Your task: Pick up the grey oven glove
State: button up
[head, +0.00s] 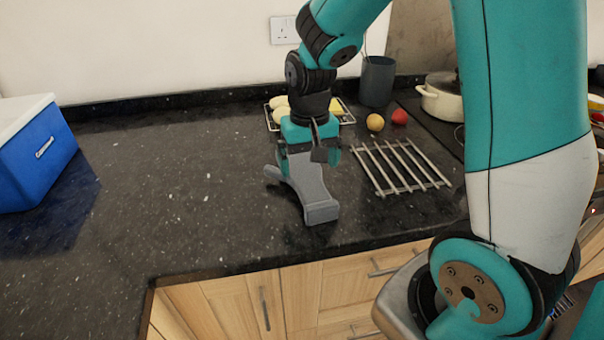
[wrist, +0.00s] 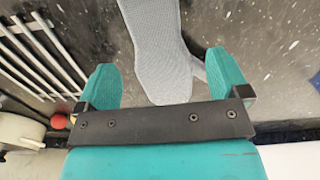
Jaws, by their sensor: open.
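The grey oven glove (head: 314,188) lies on the dark granite worktop near its front edge, its cuff end toward the lower right and its thumb to the left. My gripper (head: 307,156) points down over the glove's upper part, with its teal fingers apart. In the wrist view the glove (wrist: 160,55) runs from the top edge down between the two open fingers of my gripper (wrist: 161,66).
A metal bar trivet (head: 399,166) lies right of the glove. Behind are a wire rack (head: 347,119), a yellow fruit (head: 375,122), a red fruit (head: 399,116), a dark grey canister (head: 377,82) and a cream pot (head: 443,103). A blue cooler (head: 38,155) stands far left; the worktop between is clear.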

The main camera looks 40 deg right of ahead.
aim_at(310, 182)
jog(key=shift+w+d+f+p, duration=0.1)
jog(key=shift+d+f+p, duration=0.05)
jog(key=shift+f, duration=1.45)
jog(key=shift+w+d+f+p, duration=0.1)
jog(key=shift+d+f+p, duration=0.05)
jog(key=shift+f, duration=1.4)
jog(key=c, duration=1.1)
